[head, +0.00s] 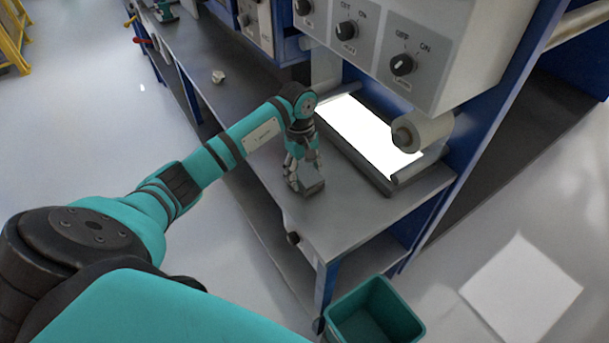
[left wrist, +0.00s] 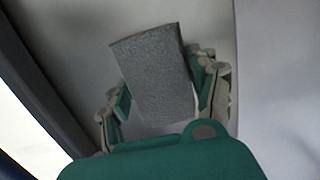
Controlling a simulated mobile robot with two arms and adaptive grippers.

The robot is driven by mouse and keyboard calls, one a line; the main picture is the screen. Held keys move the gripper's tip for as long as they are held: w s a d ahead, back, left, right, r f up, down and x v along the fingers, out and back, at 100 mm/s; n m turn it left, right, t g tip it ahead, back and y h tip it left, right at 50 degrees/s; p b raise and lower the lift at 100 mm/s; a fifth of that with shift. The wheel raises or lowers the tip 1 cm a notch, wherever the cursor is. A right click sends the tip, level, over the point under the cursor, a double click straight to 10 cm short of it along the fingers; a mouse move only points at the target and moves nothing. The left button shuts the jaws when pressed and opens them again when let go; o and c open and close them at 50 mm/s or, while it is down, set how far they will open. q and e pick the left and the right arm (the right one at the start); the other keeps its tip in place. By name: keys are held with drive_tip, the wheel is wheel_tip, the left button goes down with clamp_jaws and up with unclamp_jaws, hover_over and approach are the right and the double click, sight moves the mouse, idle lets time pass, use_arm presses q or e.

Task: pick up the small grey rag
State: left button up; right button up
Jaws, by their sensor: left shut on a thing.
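The small grey rag (left wrist: 155,75) is a flat, speckled grey piece between the two fingers of my left gripper (left wrist: 165,92) in the left wrist view. In the head view the rag (head: 312,188) shows at the tips of my left gripper (head: 302,180), low over the grey bench top near its front edge. The gripper is shut on the rag. I cannot tell whether the rag touches the bench. My right gripper is in neither view.
The grey bench (head: 345,210) holds a lit white panel (head: 368,135) with a roller (head: 422,132) at its right end. A control box with knobs (head: 402,65) overhangs it. A crumpled pale object (head: 218,77) lies further back. A green bin (head: 375,312) stands on the floor below.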

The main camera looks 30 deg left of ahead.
sight(305, 172)
use_arm(q)
drive_tip(key=shift+r, duration=0.1)
drive_tip(key=shift+a+r+b, duration=0.1)
drive_tip(key=shift+r+b, duration=0.2)
drive_tip(key=shift+r, duration=0.25)
wheel_tip(305, 172, up, 2)
drive_tip(key=shift+r+b, duration=0.1)
drive_tip(key=shift+b, duration=0.35)
drive_tip(key=s+d+b, duration=0.1)
drive_tip(key=s+d, duration=0.1)
drive_tip(key=d, duration=0.2)
drive_tip(key=s+d+r+b, duration=0.1)
drive_tip(key=s+d, duration=0.2)
drive_tip(key=d, duration=0.2)
drive_tip(key=s+d+b, duration=0.1)
drive_tip(key=s+d, duration=0.2)
drive_tip(key=d, duration=0.2)
drive_tip(key=shift+r, duration=0.25)
drive_tip(key=o, duration=0.4)
drive_tip(key=c, duration=0.4)
drive_tip(key=shift+s+f, duration=0.1)
